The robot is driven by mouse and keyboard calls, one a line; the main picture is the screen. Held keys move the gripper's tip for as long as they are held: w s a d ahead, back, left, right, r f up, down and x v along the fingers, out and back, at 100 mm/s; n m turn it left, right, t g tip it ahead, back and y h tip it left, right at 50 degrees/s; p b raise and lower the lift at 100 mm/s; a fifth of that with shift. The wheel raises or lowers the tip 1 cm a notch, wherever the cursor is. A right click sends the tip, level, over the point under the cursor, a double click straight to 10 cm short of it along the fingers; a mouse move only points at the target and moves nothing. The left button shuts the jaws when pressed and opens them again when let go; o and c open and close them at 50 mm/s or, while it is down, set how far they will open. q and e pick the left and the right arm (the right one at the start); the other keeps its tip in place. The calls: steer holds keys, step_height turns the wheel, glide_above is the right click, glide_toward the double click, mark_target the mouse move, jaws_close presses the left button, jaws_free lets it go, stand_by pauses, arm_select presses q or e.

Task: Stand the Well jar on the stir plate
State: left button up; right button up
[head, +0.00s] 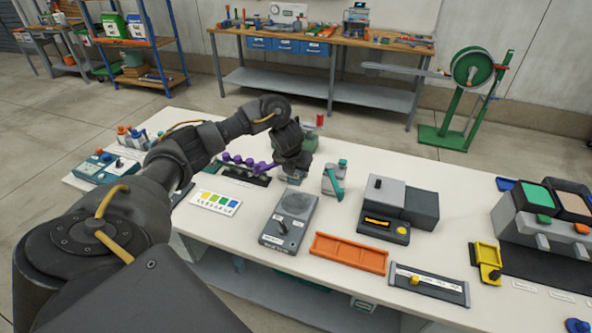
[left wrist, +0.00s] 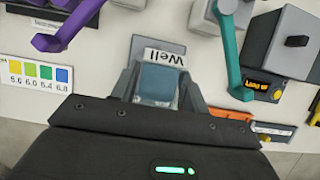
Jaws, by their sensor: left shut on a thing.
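The Well jar, a small clear jar with blue-grey contents and a white "Well" label, shows in the left wrist view (left wrist: 160,82) between my left gripper's fingers (left wrist: 157,88). In the head view my left gripper (head: 293,170) points down, with the jar partly hidden beneath it. I cannot tell whether the jar touches the table. The stir plate (head: 298,203), a grey box with a round top disc and a front knob, stands just nearer the camera than the jar. Its top is empty. My right gripper is not in view.
A rack with purple-handled tools (head: 245,170) stands left of the gripper, and a teal-handled item (head: 335,178) stands right. A colour chart (head: 215,202), an orange tray (head: 348,253) and a grey meter (head: 400,205) surround the stir plate on the white table.

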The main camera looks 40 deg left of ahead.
arm_select(q)
steer(key=shift+f, duration=0.1)
step_height(320, 180, down, 9)
steer(key=b, duration=0.8)
steer(key=shift+r+b, duration=0.2)
steer(key=shift+b, duration=0.1)
steer(key=shift+f+b, duration=0.6)
steer(key=shift+f, duration=0.3)
steer(key=o, duration=1.1)
step_height(320, 180, up, 9)
steer(key=p, duration=0.8)
steer(key=shift+r, duration=0.1)
